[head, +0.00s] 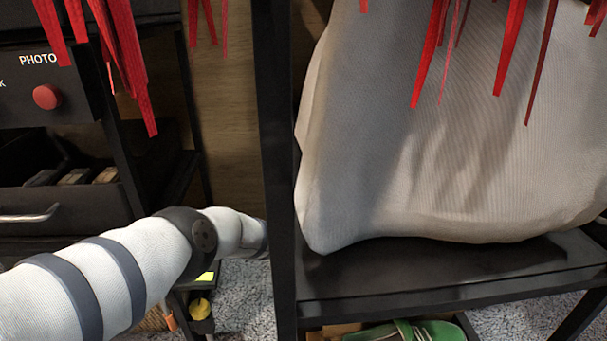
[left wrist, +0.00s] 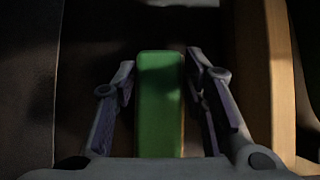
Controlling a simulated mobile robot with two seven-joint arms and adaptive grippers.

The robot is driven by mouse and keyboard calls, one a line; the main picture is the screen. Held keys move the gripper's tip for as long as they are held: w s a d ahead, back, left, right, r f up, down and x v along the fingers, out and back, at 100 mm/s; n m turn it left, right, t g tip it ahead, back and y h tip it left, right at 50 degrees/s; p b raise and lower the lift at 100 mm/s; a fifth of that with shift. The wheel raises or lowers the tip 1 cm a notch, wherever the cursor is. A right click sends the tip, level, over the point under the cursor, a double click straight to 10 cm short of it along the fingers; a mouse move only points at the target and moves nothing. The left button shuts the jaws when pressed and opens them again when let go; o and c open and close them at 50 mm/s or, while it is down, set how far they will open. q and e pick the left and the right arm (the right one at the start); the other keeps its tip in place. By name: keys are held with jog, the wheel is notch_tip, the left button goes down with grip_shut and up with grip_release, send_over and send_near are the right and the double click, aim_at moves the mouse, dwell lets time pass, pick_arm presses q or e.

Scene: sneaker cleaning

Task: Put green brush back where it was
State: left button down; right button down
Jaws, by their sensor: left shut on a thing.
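The green brush (left wrist: 160,100) shows in the left wrist view as a long green block with a thin light brown edge on its right side. My left gripper (left wrist: 161,62) is shut on it, with one finger along each side. In the head view my left arm reaches in from the lower left, and its far end passes behind a black post; the gripper and the brush are hidden there. My right gripper is in neither view. The surroundings of the brush are dark, and I cannot tell whether it touches anything below it.
A black post (head: 275,150) stands close to my left arm. A large grey-white fabric bag (head: 450,130) sits on a black shelf (head: 430,285), with a green item (head: 435,331) below. A wooden board (left wrist: 266,80) is right of the gripper. Red strips hang above.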

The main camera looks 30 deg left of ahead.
pick_arm(q)
jog(key=shift+f, duration=0.8)
jog(key=c, duration=0.9)
grip_release()
jog(key=shift+a, duration=0.1)
